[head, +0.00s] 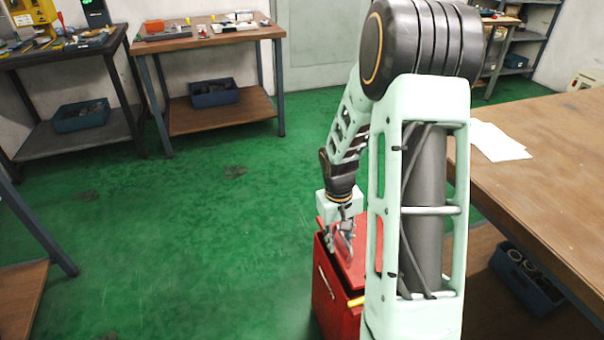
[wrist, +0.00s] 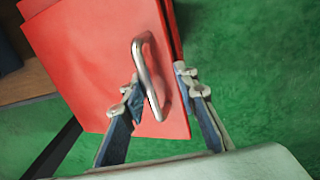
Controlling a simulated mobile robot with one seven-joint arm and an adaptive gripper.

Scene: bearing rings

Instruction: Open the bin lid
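The red bin (head: 327,290) stands on the green floor, partly hidden behind my arm. Its red lid (head: 352,262) lies over the top, with a dark gap along the left edge; I cannot tell whether it is slightly raised. The lid also fills the upper left of the wrist view (wrist: 95,60). A silver bar handle (wrist: 150,78) stands on the lid. My gripper (wrist: 160,88) is open, with one finger on each side of the handle and gaps between. In the head view, my gripper (head: 338,240) points down at the lid.
A wooden table (head: 550,150) with white paper (head: 498,142) stands close to the right of the bin. A blue crate (head: 527,278) sits on its lower shelf. A yellow piece (head: 357,301) shows at the bin. Green floor is free to the left.

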